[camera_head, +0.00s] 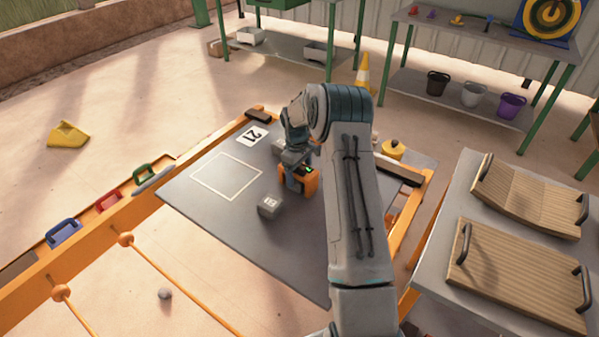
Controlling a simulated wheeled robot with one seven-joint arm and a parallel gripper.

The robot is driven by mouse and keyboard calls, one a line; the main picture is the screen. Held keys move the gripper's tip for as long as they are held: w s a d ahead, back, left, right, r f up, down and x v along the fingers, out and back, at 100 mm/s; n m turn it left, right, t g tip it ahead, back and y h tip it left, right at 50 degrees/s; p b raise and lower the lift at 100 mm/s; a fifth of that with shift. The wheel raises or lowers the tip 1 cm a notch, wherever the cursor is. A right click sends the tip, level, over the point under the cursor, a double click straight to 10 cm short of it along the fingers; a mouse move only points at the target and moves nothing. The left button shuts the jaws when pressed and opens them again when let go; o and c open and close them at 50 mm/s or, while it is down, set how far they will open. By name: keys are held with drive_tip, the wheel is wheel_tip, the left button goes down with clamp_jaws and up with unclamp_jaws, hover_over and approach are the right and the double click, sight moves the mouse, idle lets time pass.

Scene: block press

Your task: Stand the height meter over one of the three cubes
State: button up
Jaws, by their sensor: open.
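The orange height meter (311,181), with a small green light on top, stands on the dark grey board (210,205). My gripper (291,180) is open, right at the meter's left side; I cannot tell whether it touches. A grey cube (269,205) with white marks lies in front and to the left of the meter. Another grey cube (278,147) shows partly behind my wrist. I cannot make out a third cube; my arm covers part of the board. Whether a cube sits under the meter is hidden.
A yellow knobbed object (392,150) stands at the right. Colored handles (107,201) line the orange left beam. Wooden boards (520,265) lie on the right table.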

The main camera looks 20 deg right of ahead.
drive_tip(key=r, duration=1.1)
drive_tip(key=shift+w+a, duration=0.25)
drive_tip(key=shift+w, duration=0.1)
drive_tip(key=s+a+r+m+t, duration=0.1)
drive_tip(key=s+a+r, duration=0.3)
drive_tip(key=s+r, duration=0.35)
drive_tip(key=s+a+r+m, duration=0.2)
drive_tip(key=s+a+r, duration=0.3)
drive_tip(key=s+r, duration=0.25)
drive_tip(key=s+a+f+m+t, duration=0.1)
drive_tip(key=s+a+m, duration=0.1)
drive_tip(key=s, duration=0.9)
drive_tip(key=s+a+m+t, duration=0.1)
drive_tip(key=s+a, duration=0.1)
drive_tip(key=s, duration=0.8)
drive_tip(key=shift+s+f+m, duration=0.4)
drive_tip(key=shift+d, duration=0.1)
